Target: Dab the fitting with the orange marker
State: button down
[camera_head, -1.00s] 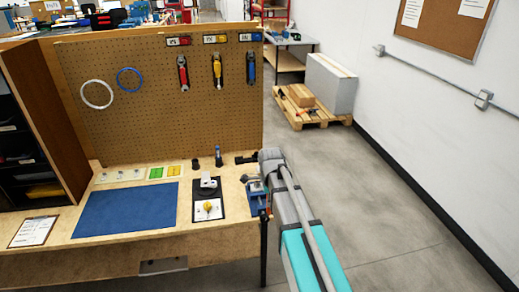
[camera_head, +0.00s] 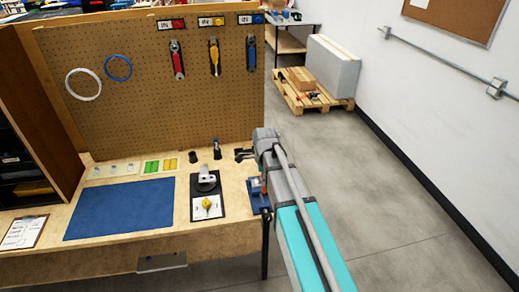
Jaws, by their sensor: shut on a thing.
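My gripper (camera_head: 264,175) is at the right end of the workbench, pointing down and mostly hidden by my own wrist and arm. A small orange-red piece, apparently the orange marker (camera_head: 264,186), shows below it, held in the jaws. A blue vise-like holder (camera_head: 257,198) stands under it at the bench's right edge, with a small grey part, perhaps the fitting (camera_head: 255,183), at its top. The marker's tip is close to this part, but I cannot tell whether they touch.
A blue mat (camera_head: 120,207) lies clear at left. The pegboard (camera_head: 150,100) rises behind.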

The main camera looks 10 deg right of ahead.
jog(key=shift+w+d, duration=0.1)
jog(key=shift+d, duration=0.1)
jog(key=w+r+p, duration=0.2)
jog(key=w, duration=1.2)
jog(key=shift+s, duration=0.1)
jog(key=shift+f+b, duration=2.95)
jog(key=shift+b, duration=0.05)
jog(key=shift+f+b, duration=0.5)
jog(key=shift+b, duration=0.05)
dwell(0.9)
jog(key=shift+r, duration=0.1)
notch_tip(320, 180, up, 7)
jog(key=p, duration=0.7)
dwell(0.5)
